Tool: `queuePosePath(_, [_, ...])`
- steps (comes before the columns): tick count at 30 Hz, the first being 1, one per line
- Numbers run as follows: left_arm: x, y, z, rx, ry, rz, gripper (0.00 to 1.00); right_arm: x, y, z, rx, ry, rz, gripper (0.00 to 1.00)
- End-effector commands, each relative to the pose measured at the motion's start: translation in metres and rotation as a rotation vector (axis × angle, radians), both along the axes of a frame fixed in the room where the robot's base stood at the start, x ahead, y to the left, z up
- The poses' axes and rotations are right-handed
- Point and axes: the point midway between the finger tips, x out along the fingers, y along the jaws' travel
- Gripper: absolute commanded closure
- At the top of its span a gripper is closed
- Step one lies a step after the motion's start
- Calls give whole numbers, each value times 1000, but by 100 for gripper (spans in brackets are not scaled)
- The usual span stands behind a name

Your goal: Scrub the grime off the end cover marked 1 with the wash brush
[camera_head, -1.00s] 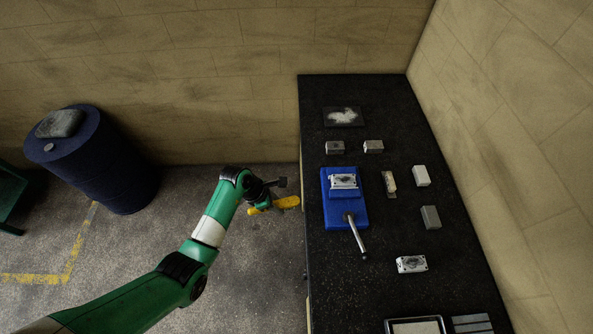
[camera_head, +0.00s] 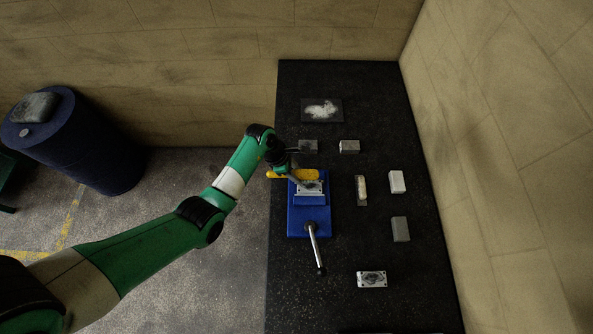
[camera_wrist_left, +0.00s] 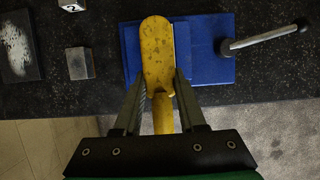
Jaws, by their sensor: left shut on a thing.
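My left gripper (camera_head: 288,162) is shut on the yellow wash brush (camera_head: 293,174), which also shows between its fingers in the left wrist view (camera_wrist_left: 157,50). The brush is over the far end of the blue clamp fixture (camera_head: 309,221). A pale end cover with dark grime (camera_head: 311,188) sits in this fixture, its far part hidden by brush and gripper. I cannot tell whether the bristles touch it. A second pale cover with dark marks (camera_head: 372,279) lies on the black bench nearer me. I cannot read a 1 on either cover. My right gripper is not in view.
The fixture's metal lever (camera_head: 316,250) sticks out toward me. A dark plate with a white patch (camera_head: 322,109), grey blocks (camera_head: 307,146) (camera_head: 349,147) (camera_head: 400,229), a white block (camera_head: 397,182) and a small brush-like piece (camera_head: 361,190) stand on the bench (camera_head: 340,305).

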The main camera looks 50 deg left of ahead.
Motion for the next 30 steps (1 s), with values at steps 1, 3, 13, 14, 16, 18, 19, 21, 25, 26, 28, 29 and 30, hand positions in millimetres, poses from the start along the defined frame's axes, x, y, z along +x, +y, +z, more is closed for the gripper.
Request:
queuePosePath(1, [0, 0, 3, -1, -1, 0, 100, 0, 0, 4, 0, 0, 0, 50])
queuePosePath(3, [0, 0, -5, -1, -1, 0, 100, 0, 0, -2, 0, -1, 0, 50])
queuePosePath(13, [0, 0, -45, -1, -1, 0, 100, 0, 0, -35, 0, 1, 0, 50])
queuePosePath(14, [0, 0, -48, -1, -1, 0, 100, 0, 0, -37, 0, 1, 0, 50])
queuePosePath(16, [0, 0, -54, -1, -1, 0, 100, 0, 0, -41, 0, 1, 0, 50])
queuePosePath(18, [1, 0, -57, 0, -1, 0, 100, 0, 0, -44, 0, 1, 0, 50])
queuePosePath(19, [1, 0, -58, -1, -2, 0, 100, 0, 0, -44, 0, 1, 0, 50])
queuePosePath(21, [1, 0, -58, -1, -2, 0, 100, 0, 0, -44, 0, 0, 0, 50])
queuePosePath(25, [1, 0, -57, -1, -2, 0, 100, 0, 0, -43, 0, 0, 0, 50])
queuePosePath(26, [1, 0, -57, -1, -2, 0, 100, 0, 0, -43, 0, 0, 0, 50])
queuePosePath(28, [1, 0, -57, 0, -1, 0, 100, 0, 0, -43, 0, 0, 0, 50])
queuePosePath(29, [1, 0, -57, 0, -1, 0, 100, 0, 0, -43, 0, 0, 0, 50])
queuePosePath(30, [0, 0, -57, 0, -1, 0, 100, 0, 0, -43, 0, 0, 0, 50])
